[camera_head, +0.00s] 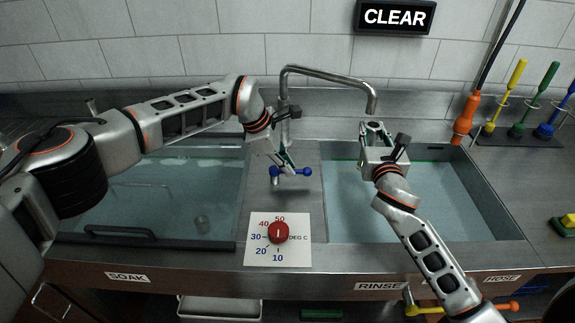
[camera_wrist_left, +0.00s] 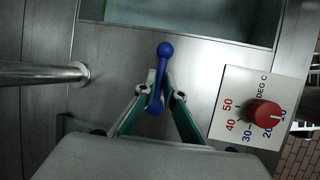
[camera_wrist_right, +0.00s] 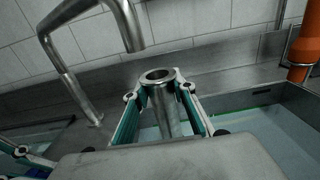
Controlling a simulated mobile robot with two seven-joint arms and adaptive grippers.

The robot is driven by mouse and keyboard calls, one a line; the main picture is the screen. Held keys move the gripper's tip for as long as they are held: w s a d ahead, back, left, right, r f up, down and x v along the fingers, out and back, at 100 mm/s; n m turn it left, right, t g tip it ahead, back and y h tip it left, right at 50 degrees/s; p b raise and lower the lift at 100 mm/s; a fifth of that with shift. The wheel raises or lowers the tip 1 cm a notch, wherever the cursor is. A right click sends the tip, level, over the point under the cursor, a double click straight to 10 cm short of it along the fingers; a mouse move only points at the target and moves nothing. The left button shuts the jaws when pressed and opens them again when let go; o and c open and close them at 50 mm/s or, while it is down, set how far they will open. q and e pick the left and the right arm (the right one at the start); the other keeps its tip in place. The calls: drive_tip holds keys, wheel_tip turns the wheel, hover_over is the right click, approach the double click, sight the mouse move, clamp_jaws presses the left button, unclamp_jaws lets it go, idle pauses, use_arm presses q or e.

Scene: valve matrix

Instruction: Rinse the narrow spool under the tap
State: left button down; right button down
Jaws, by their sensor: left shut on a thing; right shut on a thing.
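The narrow spool (camera_wrist_right: 163,108) is a grey metal tube with a wider, open rim. My right gripper (camera_head: 374,135) is shut on it and holds it above the rinse basin (camera_head: 404,230). The spool stands about upright in the right wrist view, close to the open end of the tap spout (camera_head: 371,103); the spout also shows in that view (camera_wrist_right: 128,28). No stream of water shows at the spout. My left gripper (camera_head: 286,168) is shut on the blue tap handle (camera_head: 298,171), which also shows between its fingers in the left wrist view (camera_wrist_left: 156,100).
A red temperature knob (camera_head: 278,232) sits on a white dial plate. An orange-handled wand (camera_head: 467,115) and several coloured brushes stand at the back right. A sign (camera_head: 394,16) reads CLEAR.

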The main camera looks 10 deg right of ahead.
use_arm(q)
drive_tip(key=shift+s+a+m+g, duration=0.2)
drive_tip(key=shift+m+g, duration=0.15)
drive_tip(key=shift+m, duration=0.5)
drive_tip(key=shift+s+a+m+g, duration=0.1)
drive_tip(key=shift+s+m+g, duration=0.2)
drive_tip(key=shift+m, duration=0.55)
drive_tip(key=shift+w, duration=0.1)
drive_tip(key=c, duration=2.1)
unclamp_jaws()
drive_tip(key=shift+c, duration=0.2)
drive_tip(key=v, duration=1.2)
